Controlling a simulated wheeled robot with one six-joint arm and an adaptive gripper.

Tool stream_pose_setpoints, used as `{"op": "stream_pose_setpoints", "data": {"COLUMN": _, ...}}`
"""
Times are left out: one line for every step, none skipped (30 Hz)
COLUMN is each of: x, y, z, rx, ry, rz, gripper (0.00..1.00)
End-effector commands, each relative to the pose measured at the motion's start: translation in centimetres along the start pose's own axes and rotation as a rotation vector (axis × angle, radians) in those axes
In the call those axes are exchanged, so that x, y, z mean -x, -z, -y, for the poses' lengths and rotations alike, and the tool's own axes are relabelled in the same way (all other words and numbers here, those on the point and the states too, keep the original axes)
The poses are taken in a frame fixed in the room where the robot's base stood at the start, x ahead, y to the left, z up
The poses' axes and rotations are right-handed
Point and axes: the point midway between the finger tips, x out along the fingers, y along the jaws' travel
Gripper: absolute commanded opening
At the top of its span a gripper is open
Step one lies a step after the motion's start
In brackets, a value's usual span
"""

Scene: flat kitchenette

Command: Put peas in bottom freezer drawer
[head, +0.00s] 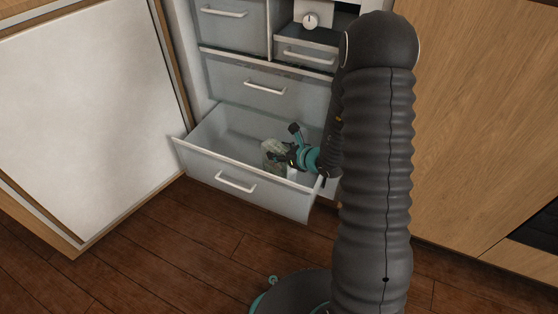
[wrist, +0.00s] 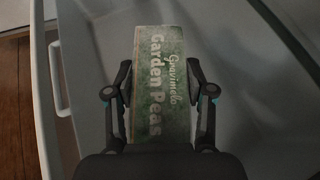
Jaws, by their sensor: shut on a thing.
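The peas are a green packet (wrist: 160,85) with "Garden Peas" printed on it, seen between the fingers in the wrist view. My gripper (wrist: 160,98) is shut on the packet, one finger on each side. In the head view my gripper (head: 284,157) and the pale green packet (head: 273,147) are at the pulled-out bottom freezer drawer (head: 215,183), within its walls toward the right side. The drawer is open and its visible floor looks bare. Whether the packet touches the drawer floor cannot be told.
The freezer door (head: 85,110) stands wide open at the left. Closed drawers, one of them a wide middle drawer (head: 262,88), sit above the open one. A wooden cabinet front (head: 480,120) is at the right. The dark wooden floor (head: 170,250) in front is clear.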

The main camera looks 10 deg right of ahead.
Motion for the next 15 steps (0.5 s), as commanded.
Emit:
{"op": "stream_pose_setpoints", "data": {"x": -0.2, "y": 0.3, "z": 0.0, "rx": -0.001, "ry": 0.0, "rz": 0.001, "gripper": 0.0}}
{"op": "stream_pose_setpoints", "data": {"x": -0.3, "y": 0.5, "z": 0.0, "rx": -0.001, "ry": 0.0, "rz": 0.001, "gripper": 0.0}}
{"op": "stream_pose_setpoints", "data": {"x": -0.5, "y": 0.9, "z": 0.0, "rx": -0.001, "ry": -0.001, "rz": 0.0, "gripper": 0.0}}
{"op": "stream_pose_setpoints", "data": {"x": -0.7, "y": 1.2, "z": 0.0, "rx": -0.001, "ry": -0.001, "rz": 0.0, "gripper": 0.0}}
{"op": "stream_pose_setpoints", "data": {"x": -0.9, "y": 1.6, "z": 0.0, "rx": -0.001, "ry": -0.001, "rz": 0.0, "gripper": 0.0}}
{"op": "stream_pose_setpoints", "data": {"x": -1.2, "y": 2.1, "z": 0.0, "rx": -0.002, "ry": -0.001, "rz": -0.001, "gripper": 0.0}}
{"op": "stream_pose_setpoints", "data": {"x": -1.4, "y": 2.5, "z": 0.0, "rx": -0.002, "ry": -0.001, "rz": -0.001, "gripper": 0.0}}
{"op": "stream_pose_setpoints", "data": {"x": -1.5, "y": 2.8, "z": 0.0, "rx": -0.002, "ry": -0.001, "rz": -0.001, "gripper": 0.0}}
{"op": "stream_pose_setpoints", "data": {"x": -1.7, "y": 3.1, "z": 0.0, "rx": -0.001, "ry": 0.0, "rz": 0.0, "gripper": 0.0}}
{"op": "stream_pose_setpoints", "data": {"x": -1.7, "y": 3.2, "z": 0.0, "rx": -0.001, "ry": 0.0, "rz": 0.001, "gripper": 0.0}}
{"op": "stream_pose_setpoints", "data": {"x": -1.8, "y": 3.2, "z": 0.0, "rx": 0.0, "ry": 0.0, "rz": 0.001, "gripper": 0.0}}
{"op": "stream_pose_setpoints", "data": {"x": -1.8, "y": 3.2, "z": 0.0, "rx": 0.0, "ry": 0.001, "rz": 0.002, "gripper": 0.0}}
{"op": "stream_pose_setpoints", "data": {"x": -1.7, "y": 3.1, "z": 0.0, "rx": 0.001, "ry": 0.001, "rz": 0.002, "gripper": 0.0}}
{"op": "stream_pose_setpoints", "data": {"x": -1.7, "y": 3.1, "z": 0.0, "rx": 0.001, "ry": 0.001, "rz": 0.002, "gripper": 0.0}}
{"op": "stream_pose_setpoints", "data": {"x": -1.7, "y": 3.1, "z": 0.0, "rx": 0.001, "ry": 0.001, "rz": 0.002, "gripper": 0.0}}
